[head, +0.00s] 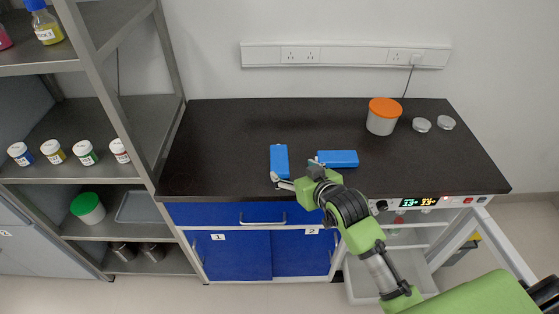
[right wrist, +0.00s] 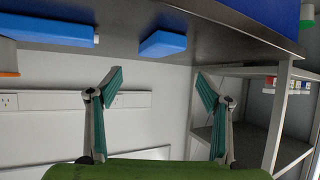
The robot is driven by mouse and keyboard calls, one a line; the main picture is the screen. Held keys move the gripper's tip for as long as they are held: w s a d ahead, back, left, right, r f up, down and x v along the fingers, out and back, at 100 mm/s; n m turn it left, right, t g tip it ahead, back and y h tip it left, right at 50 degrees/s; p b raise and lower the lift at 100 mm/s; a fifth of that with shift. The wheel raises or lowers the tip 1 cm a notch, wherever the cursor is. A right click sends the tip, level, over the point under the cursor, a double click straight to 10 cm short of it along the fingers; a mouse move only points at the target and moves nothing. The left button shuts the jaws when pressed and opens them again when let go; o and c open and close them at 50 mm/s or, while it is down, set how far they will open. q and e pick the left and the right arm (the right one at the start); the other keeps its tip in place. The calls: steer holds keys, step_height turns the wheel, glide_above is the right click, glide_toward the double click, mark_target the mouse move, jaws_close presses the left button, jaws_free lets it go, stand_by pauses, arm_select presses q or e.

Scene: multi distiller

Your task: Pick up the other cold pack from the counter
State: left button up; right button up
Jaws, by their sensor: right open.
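Two blue cold packs lie on the dark counter (head: 230,130). The left one (head: 279,156) points away from me, and the right one (head: 340,158) lies crosswise. My right gripper (head: 293,171) is open and empty at the near end of the left pack, with one finger by the right pack's left end. The right wrist view is upside down; there the left pack (right wrist: 163,43) lies beyond and between the open fingers (right wrist: 160,78), apart from them. The right pack (right wrist: 45,28) is at the upper left. My left gripper is not in view.
An orange-lidded tub (head: 383,117) and two small round lids (head: 421,125) stand at the counter's back right. A metal shelf (head: 120,70) borders the left. Below right, a unit (head: 425,203) with lit displays has its door (head: 510,248) open.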

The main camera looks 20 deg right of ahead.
glide_toward(279, 159)
steer(key=x, duration=0.3)
steer(key=shift+w+a+f, duration=0.1)
steer(key=shift+a, duration=0.1)
steer(key=shift+w+f+p, duration=0.2)
steer(key=shift+w+p, duration=0.2)
steer(key=shift+w, duration=0.15)
steer(key=shift+p+x, duration=0.35)
steer(key=shift+x, duration=1.85)
steer(key=shift+d, duration=0.1)
steer(key=c, duration=1.7)
